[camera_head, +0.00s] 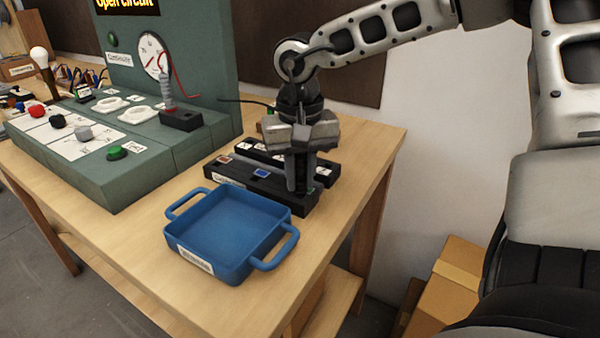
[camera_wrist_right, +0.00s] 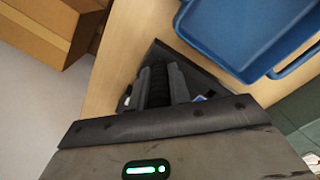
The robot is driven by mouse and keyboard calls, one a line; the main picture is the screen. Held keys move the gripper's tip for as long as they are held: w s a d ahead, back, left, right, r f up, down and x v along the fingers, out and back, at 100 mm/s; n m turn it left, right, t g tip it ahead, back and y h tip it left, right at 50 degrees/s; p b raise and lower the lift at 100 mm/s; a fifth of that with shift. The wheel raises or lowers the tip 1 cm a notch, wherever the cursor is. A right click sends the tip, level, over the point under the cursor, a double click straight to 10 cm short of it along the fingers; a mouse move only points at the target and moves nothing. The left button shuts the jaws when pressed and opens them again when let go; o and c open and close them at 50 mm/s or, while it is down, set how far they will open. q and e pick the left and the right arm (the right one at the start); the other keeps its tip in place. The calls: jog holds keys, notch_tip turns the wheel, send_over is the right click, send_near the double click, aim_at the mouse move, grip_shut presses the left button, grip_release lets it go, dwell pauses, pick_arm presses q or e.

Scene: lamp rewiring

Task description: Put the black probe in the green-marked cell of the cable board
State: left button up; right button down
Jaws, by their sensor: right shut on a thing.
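The black cable board (camera_head: 274,197) lies on the table behind the blue tray. Blue and reddish marks show on its cells. A bit of green (camera_head: 311,190) shows at its right end, partly behind my right gripper. My right gripper (camera_head: 300,182) points down over that right end. It is shut on the black probe, whose dark ribbed grip (camera_wrist_right: 156,86) shows between the fingers in the right wrist view. The probe's lower end is hidden, so I cannot tell how deep it sits in the cell. My left gripper is out of view.
The blue tray (camera_head: 183,238) stands empty in front of the board. At the left is the green test bench (camera_head: 110,185) with a dial, a red lead and coloured knobs. A white bulb (camera_head: 40,57) stands at the far left. Bare table lies right of the board.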

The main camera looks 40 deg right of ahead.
jog(key=shift+f+b, duration=0.5)
jog(key=shift+b, duration=0.05)
dwell(0.4)
jog(key=c, duration=1.2)
grip_release()
jog(key=shift+c, duration=0.2)
jog(key=shift+r, duration=0.35)
notch_tip(320, 180, up, 14)
jog(key=shift+r+p, duration=0.1)
jog(key=shift+p, duration=0.5)
jog(key=shift+r, duration=0.55)
